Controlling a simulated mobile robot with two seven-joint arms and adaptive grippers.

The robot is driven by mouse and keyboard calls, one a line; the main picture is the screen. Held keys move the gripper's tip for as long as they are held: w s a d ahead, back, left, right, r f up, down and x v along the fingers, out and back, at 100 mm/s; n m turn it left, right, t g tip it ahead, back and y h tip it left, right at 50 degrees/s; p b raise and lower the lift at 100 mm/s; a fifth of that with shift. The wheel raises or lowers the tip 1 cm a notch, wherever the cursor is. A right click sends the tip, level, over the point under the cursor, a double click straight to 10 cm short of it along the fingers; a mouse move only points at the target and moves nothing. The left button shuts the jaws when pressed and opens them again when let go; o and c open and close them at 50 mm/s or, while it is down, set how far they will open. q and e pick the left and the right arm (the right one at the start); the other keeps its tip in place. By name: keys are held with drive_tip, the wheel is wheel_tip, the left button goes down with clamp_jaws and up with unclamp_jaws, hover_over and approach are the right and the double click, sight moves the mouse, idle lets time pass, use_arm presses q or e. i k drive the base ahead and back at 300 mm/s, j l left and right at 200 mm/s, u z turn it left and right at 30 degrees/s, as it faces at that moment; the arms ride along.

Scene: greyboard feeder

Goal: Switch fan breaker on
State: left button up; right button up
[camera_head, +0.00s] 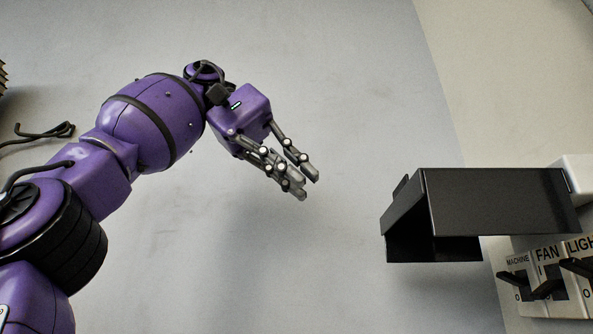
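The fan breaker (562,299) is a white panel at the lower right of the head view, labelled FAN, with a black lever (546,289) sticking out to the left. I cannot tell for certain which position the lever is in. My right gripper is not in view.
A dark box-shaped hood (500,200) juts out above the breakers, between my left gripper and them. A black cable (45,134) shows at left.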

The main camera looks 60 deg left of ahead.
sight(550, 287)
drive_tip(key=k, duration=1)
